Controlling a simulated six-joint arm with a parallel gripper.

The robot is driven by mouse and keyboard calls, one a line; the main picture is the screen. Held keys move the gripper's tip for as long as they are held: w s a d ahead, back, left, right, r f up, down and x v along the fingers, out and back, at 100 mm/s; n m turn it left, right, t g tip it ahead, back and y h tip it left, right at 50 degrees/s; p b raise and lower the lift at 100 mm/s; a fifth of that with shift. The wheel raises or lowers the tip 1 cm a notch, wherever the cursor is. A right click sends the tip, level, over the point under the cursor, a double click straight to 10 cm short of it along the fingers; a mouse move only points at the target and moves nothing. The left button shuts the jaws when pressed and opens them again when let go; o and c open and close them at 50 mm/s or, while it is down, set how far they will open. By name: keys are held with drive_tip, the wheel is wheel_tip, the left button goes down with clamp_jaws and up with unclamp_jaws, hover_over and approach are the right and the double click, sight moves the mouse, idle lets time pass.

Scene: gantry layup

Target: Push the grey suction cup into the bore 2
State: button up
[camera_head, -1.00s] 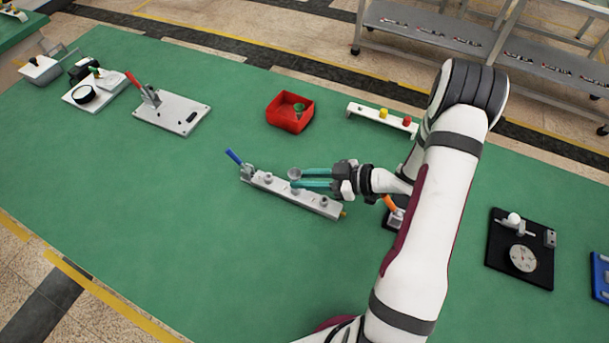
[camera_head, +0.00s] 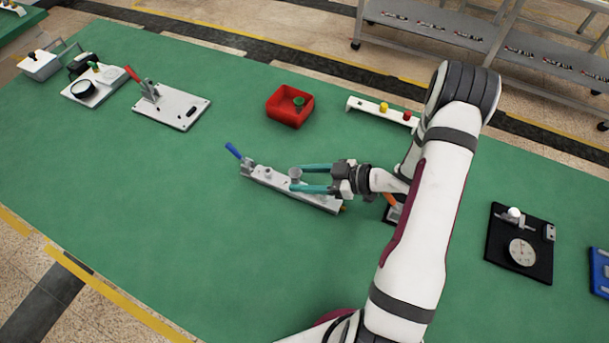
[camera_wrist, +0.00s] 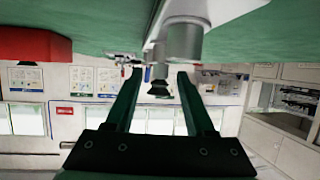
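The grey suction cup (camera_head: 295,173) stands upright, mouth up, at the middle of the light grey bar fixture (camera_head: 262,179). My gripper (camera_head: 302,178) has its two teal fingers spread on either side of the cup. In the wrist view, where the table is at the top, the dark bell-shaped cup (camera_wrist: 158,88) sits between the fingertips (camera_wrist: 159,74), with a gap on each side. The cup's lower end and the bore under it are hidden, so I cannot tell which bore it is at or how deep it sits. Grey cylinders (camera_wrist: 185,42) on the bar show closer to the camera.
A blue-handled clamp (camera_head: 246,164) stands at the bar's left end. A red bin (camera_head: 289,106) and a white rack (camera_head: 382,110) lie behind. An orange-handled device (camera_head: 392,209) is partly hidden by my arm. The green table is clear in front and left of the bar.

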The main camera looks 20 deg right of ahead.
idle(0.4)
wheel_tip(320, 180, up, 10)
drive_tip(key=f, duration=0.1)
drive_tip(key=w+d+r+m+t+h, duration=0.2)
drive_tip(key=w+d+m+t+h, duration=0.3)
drive_tip(key=w+d+m+h, duration=0.55)
drive_tip(key=d+m+h, duration=0.5)
drive_tip(key=d, duration=1.1)
drive_tip(key=shift+d+g+h, duration=0.2)
drive_tip(key=shift+g+h, duration=0.1)
drive_tip(key=shift+h, duration=0.35)
drive_tip(key=shift+f+m, duration=0.1)
drive_tip(key=shift+m, duration=0.15)
